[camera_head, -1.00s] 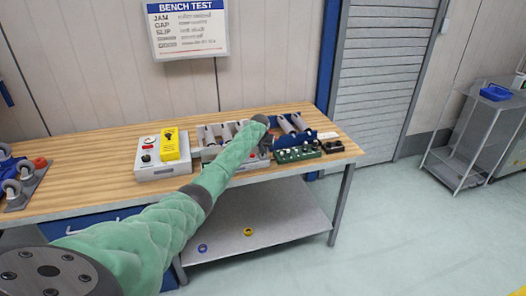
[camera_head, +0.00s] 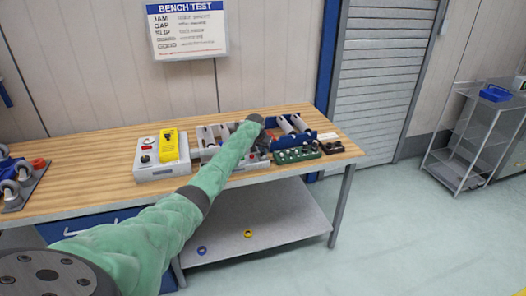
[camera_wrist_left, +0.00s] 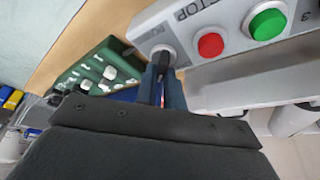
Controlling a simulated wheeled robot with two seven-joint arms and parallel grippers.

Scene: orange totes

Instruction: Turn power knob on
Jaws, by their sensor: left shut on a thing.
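A pale grey control panel (camera_wrist_left: 185,30) crosses the top of the left wrist view. It carries a red button (camera_wrist_left: 210,45), a green button (camera_wrist_left: 268,24) and part of a "STOP" label. At its left end is a dark knob (camera_wrist_left: 164,57) on a round grey base. My left gripper (camera_wrist_left: 164,78) has its blue fingers closed around the knob, which they partly hide. Which way the knob points is hard to tell. In the head view my green left arm covers the fingers and the knob. My right gripper is out of view.
A green block with white knobs (camera_head: 297,154) stands beside the panel on the wooden bench (camera_head: 100,185). A grey box (camera_head: 160,170) with a yellow device (camera_head: 169,145) stands to the left. A sign (camera_head: 187,30) hangs behind.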

